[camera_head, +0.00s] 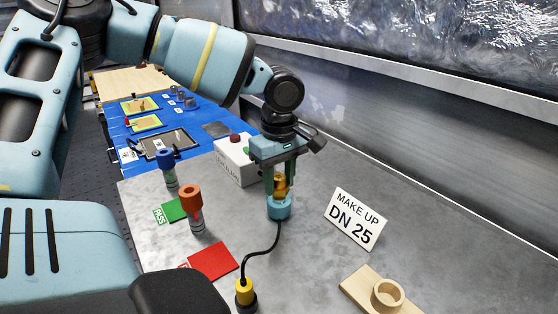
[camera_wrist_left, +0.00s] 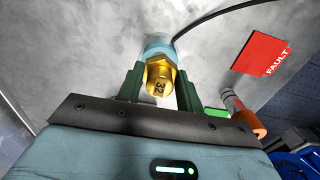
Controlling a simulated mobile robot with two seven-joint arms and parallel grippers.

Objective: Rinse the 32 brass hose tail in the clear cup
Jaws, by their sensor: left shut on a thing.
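The brass hose tail (camera_head: 281,185) is between the fingers of my left gripper (camera_head: 280,178), which points down and is shut on it. In the left wrist view the brass hose tail (camera_wrist_left: 160,80) shows a hex face marked 32, between the two dark green fingers (camera_wrist_left: 158,88). A pale blue cup (camera_head: 279,209) stands on the grey bench right under the fingertips. The cup (camera_wrist_left: 158,46) also shows behind the brass in the wrist view. The lower end of the brass is hidden, so I cannot tell how deep it sits in the cup. My right gripper is not in view.
A black cable (camera_head: 262,256) runs from the cup to a yellow and black plug (camera_head: 245,292). Orange-topped (camera_head: 191,200) and blue-topped (camera_head: 167,162) tools stand left, near green and red (camera_head: 214,261) cards. A white box (camera_head: 236,160), DN 25 sign (camera_head: 354,219) and wooden holder (camera_head: 362,287) flank the cup.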

